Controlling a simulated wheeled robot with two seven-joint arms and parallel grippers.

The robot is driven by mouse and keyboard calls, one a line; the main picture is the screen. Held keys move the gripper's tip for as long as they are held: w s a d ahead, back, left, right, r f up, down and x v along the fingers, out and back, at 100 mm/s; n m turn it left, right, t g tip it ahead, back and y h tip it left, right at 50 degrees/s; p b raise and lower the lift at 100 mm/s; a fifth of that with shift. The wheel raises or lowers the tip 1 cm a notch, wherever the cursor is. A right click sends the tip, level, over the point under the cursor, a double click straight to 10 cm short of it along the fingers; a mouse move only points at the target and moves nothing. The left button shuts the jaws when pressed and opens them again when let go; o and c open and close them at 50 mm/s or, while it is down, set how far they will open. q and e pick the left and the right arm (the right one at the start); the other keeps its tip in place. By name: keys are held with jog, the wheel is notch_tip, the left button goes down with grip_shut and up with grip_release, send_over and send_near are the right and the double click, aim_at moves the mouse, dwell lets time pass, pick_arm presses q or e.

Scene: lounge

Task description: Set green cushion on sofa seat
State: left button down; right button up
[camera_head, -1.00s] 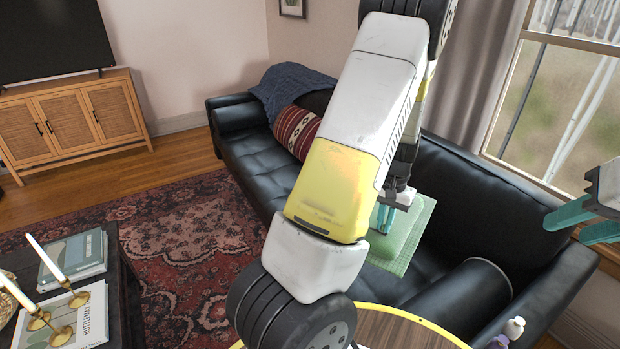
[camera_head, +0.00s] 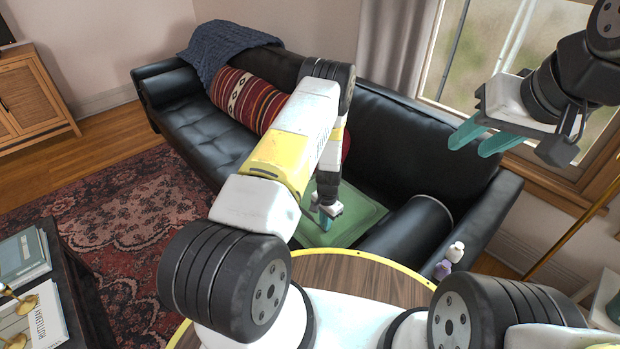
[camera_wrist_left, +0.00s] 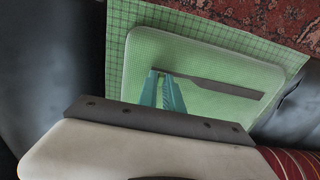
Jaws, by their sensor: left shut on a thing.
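The green cushion (camera_head: 358,216) lies flat over the black sofa's seat (camera_head: 208,138), towards the near armrest. I cannot tell whether its underside fully touches the seat. My left gripper (camera_head: 325,220) points down at the cushion and is shut on it. In the left wrist view the closed teal fingers (camera_wrist_left: 165,90) meet the cushion's (camera_wrist_left: 222,62) pale green top, and a gridded green border shows around that top. My arm hides part of the cushion in the head view. My right gripper (camera_head: 483,140) is open and empty, raised in front of the window.
A striped red bolster (camera_head: 240,98) and a blue blanket (camera_head: 222,48) are at the sofa's far end. A black bolster (camera_head: 408,232) lies by the near armrest. A dark coffee table (camera_head: 75,285) is at left.

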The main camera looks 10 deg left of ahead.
pick_arm(q)
notch_tip(320, 180, down, 7)
jog(key=shift+w+r, duration=0.1)
jog(key=shift+r, duration=0.05)
jog(key=c, duration=1.5)
grip_release()
